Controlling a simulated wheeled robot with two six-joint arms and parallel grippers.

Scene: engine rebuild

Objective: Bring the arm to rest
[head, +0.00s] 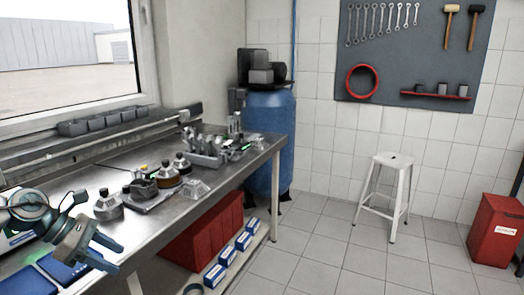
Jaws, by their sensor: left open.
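My left arm comes in from the left edge of the head view, over the near end of the metal workbench (258,152). My left gripper (114,257) is open, with its two fingers pointing to the right near the bench's front edge. Nothing shows between the fingers. The blue items (44,282) on the bench lie just beside and below it; whether it touches them I cannot tell. My right gripper is not in view.
Several metal flask-like parts (108,206) and a grey tray of parts (207,158) stand along the bench. Red bins (200,235) and blue boxes (215,275) sit on the lower shelf. A white stool (393,162) and a red bin (494,232) stand beyond open tiled floor.

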